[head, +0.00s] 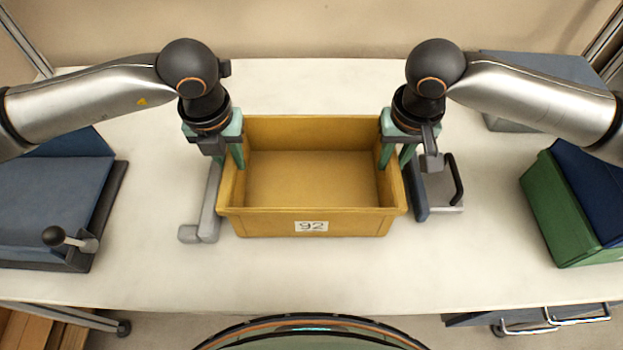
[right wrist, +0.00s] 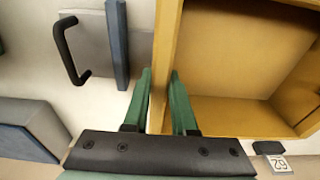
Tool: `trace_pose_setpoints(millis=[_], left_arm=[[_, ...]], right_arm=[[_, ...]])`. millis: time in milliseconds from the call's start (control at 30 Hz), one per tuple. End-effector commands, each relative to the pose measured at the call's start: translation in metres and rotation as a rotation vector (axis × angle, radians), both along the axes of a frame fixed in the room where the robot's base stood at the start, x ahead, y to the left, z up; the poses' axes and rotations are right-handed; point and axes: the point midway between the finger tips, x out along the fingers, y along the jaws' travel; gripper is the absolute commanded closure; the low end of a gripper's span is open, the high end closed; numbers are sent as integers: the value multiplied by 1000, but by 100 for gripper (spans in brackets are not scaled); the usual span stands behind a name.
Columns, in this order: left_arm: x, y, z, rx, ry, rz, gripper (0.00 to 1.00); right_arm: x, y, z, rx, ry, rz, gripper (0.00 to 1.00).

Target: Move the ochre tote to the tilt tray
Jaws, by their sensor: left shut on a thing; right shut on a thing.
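The ochre tote (head: 312,224), an empty open box labelled 92, is at the middle of the white table in the head view. In the right wrist view its wall and inside (right wrist: 240,50) show. My left gripper (head: 232,153) is shut on its left wall. My right gripper (head: 396,155) is shut on its right wall; in the right wrist view its green fingers (right wrist: 160,82) straddle that wall. I cannot tell whether the tote's base touches the table. A blue sloped panel on a dark base with a black-knobbed lever, at the left, looks like the tilt tray (head: 45,205).
A grey L-shaped bracket (head: 207,210) stands close left of the tote. A blue-grey piece with a black handle (head: 456,180) is close on its right. A green bin (head: 556,215) with a blue top is at far right. The table's front strip (head: 300,277) is clear.

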Motion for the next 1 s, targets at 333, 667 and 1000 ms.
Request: trace_pose_setpoints(millis=[333, 667, 1000], left_arm=[[1, 1, 2, 2, -2, 2, 100], [1, 1, 26, 3, -1, 2, 100], [0, 1, 51, 4, -1, 2, 100]], right_arm=[[1, -1, 2, -3, -2, -3, 100], [1, -1, 26, -4, -1, -3, 100], [1, -2, 51, -4, -1, -3, 100]])
